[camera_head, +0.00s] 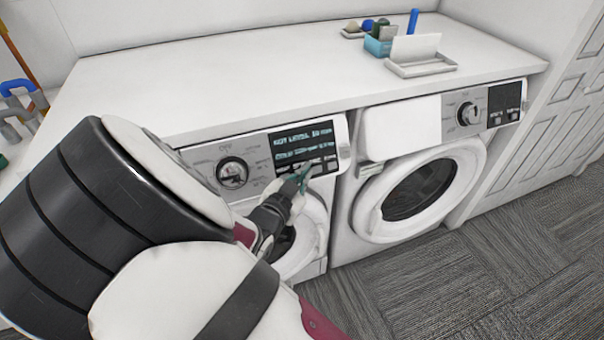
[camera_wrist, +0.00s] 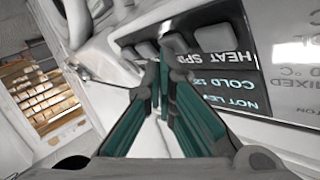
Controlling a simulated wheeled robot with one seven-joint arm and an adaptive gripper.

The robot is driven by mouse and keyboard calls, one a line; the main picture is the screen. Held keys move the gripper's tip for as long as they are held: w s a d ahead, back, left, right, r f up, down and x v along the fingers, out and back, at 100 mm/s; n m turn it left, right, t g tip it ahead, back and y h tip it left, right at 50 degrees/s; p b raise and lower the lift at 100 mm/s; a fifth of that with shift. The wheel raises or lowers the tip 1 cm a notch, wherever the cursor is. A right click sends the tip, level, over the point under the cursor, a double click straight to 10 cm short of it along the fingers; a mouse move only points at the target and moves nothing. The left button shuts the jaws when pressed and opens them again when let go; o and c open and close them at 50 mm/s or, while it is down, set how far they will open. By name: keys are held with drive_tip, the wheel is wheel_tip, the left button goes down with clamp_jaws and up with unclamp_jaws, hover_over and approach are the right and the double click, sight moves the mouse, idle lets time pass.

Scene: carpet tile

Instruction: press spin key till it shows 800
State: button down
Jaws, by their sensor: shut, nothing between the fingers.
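The left washing machine has a control panel with a dark display (camera_head: 301,142) and a row of small keys below it. My gripper (camera_head: 306,172) is shut and empty, its green-sided fingertips just in front of the keys. In the wrist view, my gripper (camera_wrist: 160,70) points at the grey keys (camera_wrist: 174,44) beside the display (camera_wrist: 228,66). The display appears upside down there, with words such as HEAT, SPIN and COLD. I cannot tell whether the fingertips touch a key. The spin value is too small to read.
A dial (camera_head: 233,173) sits left of the display. A second machine with a round door (camera_head: 418,190) stands to the right. The white countertop (camera_head: 220,85) above holds a blue box (camera_head: 379,46) and a tray (camera_head: 421,68). Grey carpet (camera_head: 400,290) lies clear in front.

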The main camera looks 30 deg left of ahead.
idle(0.6)
drive_tip(key=shift+s+d+r+p, duration=0.3)
drive_tip(key=shift+s+d+p, duration=0.1)
drive_tip(key=shift+d+p, duration=0.15)
drive_tip(key=s+d+r+p, duration=0.2)
drive_tip(key=s+d+p, duration=0.1)
drive_tip(key=shift+d+r, duration=0.1)
drive_tip(key=shift+d, duration=0.05)
idle(0.4)
drive_tip(key=shift+w, duration=0.1)
idle(1.3)
